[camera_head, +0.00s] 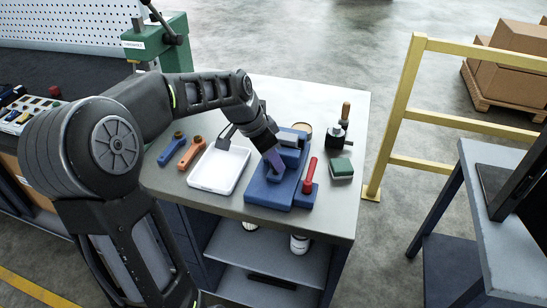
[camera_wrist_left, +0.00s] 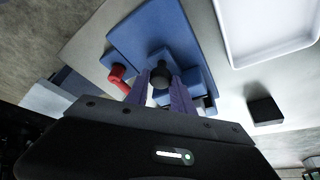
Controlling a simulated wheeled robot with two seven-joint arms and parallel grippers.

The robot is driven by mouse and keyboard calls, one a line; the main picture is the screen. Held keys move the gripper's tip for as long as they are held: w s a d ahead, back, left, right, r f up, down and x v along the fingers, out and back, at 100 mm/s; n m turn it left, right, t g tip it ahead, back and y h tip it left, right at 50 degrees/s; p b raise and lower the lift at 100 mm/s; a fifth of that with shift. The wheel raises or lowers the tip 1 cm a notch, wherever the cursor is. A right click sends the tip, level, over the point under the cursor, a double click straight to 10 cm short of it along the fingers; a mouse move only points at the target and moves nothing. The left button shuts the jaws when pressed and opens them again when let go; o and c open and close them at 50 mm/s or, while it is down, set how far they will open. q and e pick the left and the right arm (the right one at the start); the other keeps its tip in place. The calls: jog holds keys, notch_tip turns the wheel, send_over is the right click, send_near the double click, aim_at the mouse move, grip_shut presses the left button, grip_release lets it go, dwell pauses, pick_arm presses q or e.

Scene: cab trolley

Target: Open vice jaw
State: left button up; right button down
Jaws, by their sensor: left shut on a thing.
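The blue vice (camera_head: 262,194) sits at the front of the grey bench top, right of a white tray. A red handle (camera_head: 309,176) stands at its right side; it also shows in the left wrist view (camera_wrist_left: 117,76). My left gripper (camera_head: 274,161) reaches down over the vice from the left. In the left wrist view, its purple fingers (camera_wrist_left: 161,84) are on either side of a dark round knob (camera_wrist_left: 160,78) at the vice. The fingers are shut on this knob. The arm and fingers hide part of the vice, and the jaw gap is not clear. My right gripper does not show.
The white tray (camera_head: 219,169) and two handled tools (camera_head: 192,153) lie left of the vice. A green-topped block (camera_head: 341,169) and a dark tool with a wooden handle (camera_head: 340,133) stand to its right. A yellow rail (camera_head: 401,110) stands beyond the bench's right edge.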

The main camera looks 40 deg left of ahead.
pick_arm(q)
grip_shut()
dwell(0.9)
